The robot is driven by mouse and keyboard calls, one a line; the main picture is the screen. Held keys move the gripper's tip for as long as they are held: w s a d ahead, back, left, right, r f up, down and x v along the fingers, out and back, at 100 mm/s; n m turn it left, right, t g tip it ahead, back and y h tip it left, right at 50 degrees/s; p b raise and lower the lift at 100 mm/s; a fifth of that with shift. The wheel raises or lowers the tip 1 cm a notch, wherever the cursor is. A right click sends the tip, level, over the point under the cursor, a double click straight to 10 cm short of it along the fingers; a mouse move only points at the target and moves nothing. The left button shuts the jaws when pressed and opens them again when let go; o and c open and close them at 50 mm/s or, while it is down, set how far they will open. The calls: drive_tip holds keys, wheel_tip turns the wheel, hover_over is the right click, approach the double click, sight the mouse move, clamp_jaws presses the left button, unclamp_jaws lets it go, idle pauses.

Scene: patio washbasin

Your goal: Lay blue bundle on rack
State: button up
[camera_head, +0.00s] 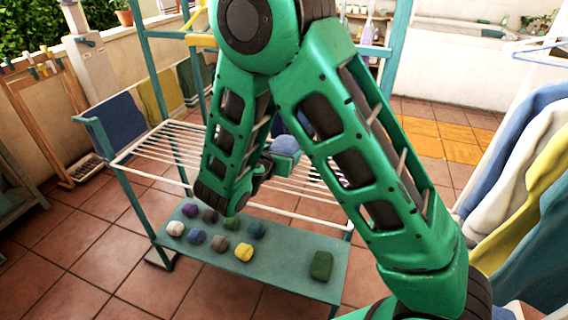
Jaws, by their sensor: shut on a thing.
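The blue bundle (285,145) shows between my arm links, just beyond my gripper (283,158). My gripper is shut on it, over the white-barred rack (150,146). My arm covers much of the rack and part of the bundle. I cannot tell whether the bundle touches the bars. Another blue bundle (195,237) lies on the teal lower shelf (285,279), among several rolled bundles.
A dark green block-like bundle (321,265) lies at the shelf's right end. Cloths (158,98) hang behind the rack. Hanging towels (515,165) line the right side. A wooden frame (40,125) stands at left. Tiled floor is open in front.

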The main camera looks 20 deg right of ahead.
drive_tip(key=shift+w+d+f, duration=0.4)
drive_tip(key=shift+d+f, duration=0.2)
drive_tip(key=shift+d, duration=0.15)
drive_tip(key=shift+f, duration=1.9)
drive_tip(key=o, duration=1.1)
drive_tip(key=shift+a, duration=0.1)
drive_tip(key=v, duration=1.2)
